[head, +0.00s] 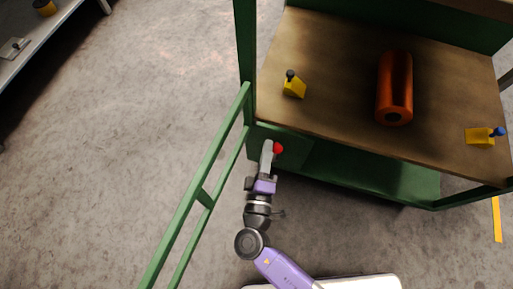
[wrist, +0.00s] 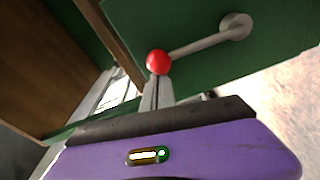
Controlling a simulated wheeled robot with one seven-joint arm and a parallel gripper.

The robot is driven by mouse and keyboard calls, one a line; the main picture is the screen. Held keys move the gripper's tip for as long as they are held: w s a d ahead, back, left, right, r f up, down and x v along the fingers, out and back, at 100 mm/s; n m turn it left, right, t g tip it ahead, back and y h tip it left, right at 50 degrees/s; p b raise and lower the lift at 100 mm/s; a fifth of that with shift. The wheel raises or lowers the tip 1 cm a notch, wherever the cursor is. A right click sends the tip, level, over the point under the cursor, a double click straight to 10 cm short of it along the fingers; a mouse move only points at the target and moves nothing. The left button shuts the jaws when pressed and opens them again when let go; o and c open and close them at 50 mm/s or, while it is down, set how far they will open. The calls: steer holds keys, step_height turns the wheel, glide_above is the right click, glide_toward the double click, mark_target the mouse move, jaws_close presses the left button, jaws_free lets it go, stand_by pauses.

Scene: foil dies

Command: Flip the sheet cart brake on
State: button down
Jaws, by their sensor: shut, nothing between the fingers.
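The sheet cart (head: 323,145) is a green frame with a brown wooden deck. Its brake lever shows in the wrist view as a grey rod (wrist: 203,43) running from a round pivot (wrist: 236,26) on a green panel to a red ball knob (wrist: 159,62). In the head view the red knob (head: 278,149) sits at the cart's near left corner. My gripper (head: 268,147) is shut and empty, with its fingertips (wrist: 157,80) right at the knob. In the wrist view the tips meet the knob's lower edge; whether they touch cannot be told.
A green rail (head: 197,190) runs along the left of my arm. A grey table (head: 40,42) stands at upper left. Open floor lies left of the rail.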

mark_target(278, 151)
steer(key=d, duration=0.1)
steer(key=s+d, duration=0.1)
steer(key=shift+d+b, duration=0.3)
steer(key=shift+d, duration=0.1)
steer(key=shift+s+d+f+b, duration=0.15)
steer(key=shift+s+d+b, duration=0.1)
steer(key=shift+d, duration=0.4)
steer(key=shift+s+d+f+b, duration=0.15)
steer(key=shift+s+d+b, duration=0.1)
steer(key=shift+d, duration=0.35)
steer(key=shift+d+f, duration=0.1)
steer(key=shift+d, duration=0.2)
steer(key=shift+s+d+f, duration=0.1)
steer(key=shift+d+f, duration=0.05)
steer(key=shift+d, duration=0.15)
steer(key=a+r, duration=0.1)
steer(key=w+a+r+p, duration=0.2)
steer(key=r, duration=0.1)
steer(key=a+f+p+v, duration=0.1)
steer(key=v, duration=0.9)
steer(key=shift+f, duration=0.1)
